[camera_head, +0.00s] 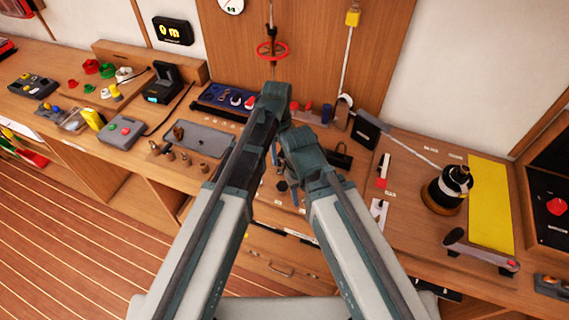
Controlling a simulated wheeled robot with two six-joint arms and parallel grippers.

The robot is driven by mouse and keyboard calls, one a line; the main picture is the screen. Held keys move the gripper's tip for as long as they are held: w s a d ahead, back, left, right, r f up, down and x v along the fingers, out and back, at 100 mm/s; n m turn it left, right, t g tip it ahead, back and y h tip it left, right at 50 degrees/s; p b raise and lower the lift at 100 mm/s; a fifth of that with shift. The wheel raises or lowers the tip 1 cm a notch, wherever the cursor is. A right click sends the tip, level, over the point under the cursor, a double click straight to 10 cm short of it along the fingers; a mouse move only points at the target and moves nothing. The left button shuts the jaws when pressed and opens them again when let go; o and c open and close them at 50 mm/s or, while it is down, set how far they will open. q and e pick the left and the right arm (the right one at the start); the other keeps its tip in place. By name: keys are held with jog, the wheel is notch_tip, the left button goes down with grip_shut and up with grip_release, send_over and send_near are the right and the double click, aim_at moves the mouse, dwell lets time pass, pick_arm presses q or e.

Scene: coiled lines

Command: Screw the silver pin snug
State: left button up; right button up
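No silver pin can be made out for certain in the head view. Several small brownish metal fittings stand at the front edge of a grey mat (217,144) on the bench, and one more (179,132) stands near its left end. They are too small to tell whether a pin is among them. My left arm comes up from the lower left, and its gripper (276,158) is mostly hidden near the middle of the bench. Its fingers are not clear. My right arm bends over just right of it, and its gripper is hidden.
A grey box with buttons (121,131) and a black device with a blue display (163,85) stand to the left. A black-and-brown winch (447,190), a yellow strip (490,205) and a winch handle (481,251) lie to the right. A red ring (271,50) hangs on the back panel.

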pick_arm(q)
jog(key=o, duration=0.6)
jog(key=shift+c, duration=0.2)
jog(key=shift+r, duration=0.1)
pick_arm(e)
jog(key=shift+r, duration=0.15)
pick_arm(q)
notch_tip(320, 180, up, 5)
jog(key=p, duration=0.5)
pick_arm(e)
notch_tip(320, 180, up, 5)
jog(key=shift+f, duration=0.1)
pick_arm(q)
notch_tip(320, 180, up, 14)
jog(key=w+p, duration=0.1)
jog(key=p, duration=1.2)
jog(key=shift+w+a+f+p, duration=0.2)
jog(key=shift+w+f+p, duration=0.05)
jog(key=shift+w+p, duration=0.15)
pick_arm(e)
notch_tip(320, 180, up, 14)
jog(key=shift+f, duration=0.2)
